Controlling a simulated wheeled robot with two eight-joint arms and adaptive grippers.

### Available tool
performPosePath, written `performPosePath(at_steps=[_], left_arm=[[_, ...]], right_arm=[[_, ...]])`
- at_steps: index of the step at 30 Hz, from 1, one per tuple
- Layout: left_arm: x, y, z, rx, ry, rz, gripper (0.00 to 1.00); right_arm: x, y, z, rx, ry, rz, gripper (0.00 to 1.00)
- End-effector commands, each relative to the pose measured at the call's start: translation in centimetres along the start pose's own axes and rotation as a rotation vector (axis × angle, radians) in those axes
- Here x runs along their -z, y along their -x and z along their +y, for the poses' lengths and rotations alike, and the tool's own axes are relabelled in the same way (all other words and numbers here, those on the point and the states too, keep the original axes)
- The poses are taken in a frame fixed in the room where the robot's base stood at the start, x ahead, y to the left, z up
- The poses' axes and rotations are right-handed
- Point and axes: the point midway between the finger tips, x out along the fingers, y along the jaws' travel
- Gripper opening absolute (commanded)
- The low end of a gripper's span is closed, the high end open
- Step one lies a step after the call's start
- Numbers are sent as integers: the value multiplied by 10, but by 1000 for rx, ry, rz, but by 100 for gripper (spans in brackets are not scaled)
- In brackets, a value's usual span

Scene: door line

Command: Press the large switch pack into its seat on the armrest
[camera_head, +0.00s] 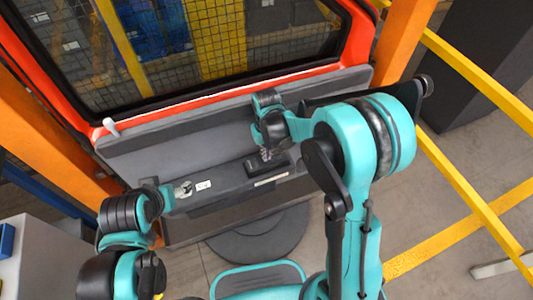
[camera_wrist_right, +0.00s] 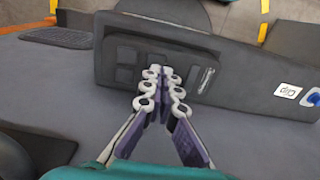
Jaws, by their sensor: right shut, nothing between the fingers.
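The grey armrest (camera_head: 225,194) runs along the lower part of the door panel. A dark switch pack (camera_head: 279,163) lies on it under my right gripper (camera_head: 266,154). In the right wrist view, the dark pack (camera_wrist_right: 127,56) shows several rectangular keys, with a light-edged slot (camera_wrist_right: 207,80) at its right. My right gripper (camera_wrist_right: 162,88) is shut and empty, its tips over the pack. I cannot tell whether they touch it or whether the pack is fully down. My left gripper (camera_head: 184,189) is at the armrest's left part; its jaw state is unclear.
The orange-framed door window (camera_head: 200,45) stands behind the armrest. A white label (camera_head: 203,185) is on the armrest between the grippers. A round dark base (camera_head: 260,236) is below. Yellow rails (camera_head: 470,70) stand at the right, and a grey cabinet (camera_head: 35,262) at the lower left.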

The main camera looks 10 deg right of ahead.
Motion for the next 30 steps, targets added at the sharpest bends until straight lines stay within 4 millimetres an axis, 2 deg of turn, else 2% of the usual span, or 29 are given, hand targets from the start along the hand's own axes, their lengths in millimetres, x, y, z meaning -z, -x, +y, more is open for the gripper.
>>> performPosePath(at_steps=[30], left_arm=[[-3, -5, 0, 0, 0, 0, 68]], right_arm=[[0, -7, 0, 0, 0, 0, 0]])
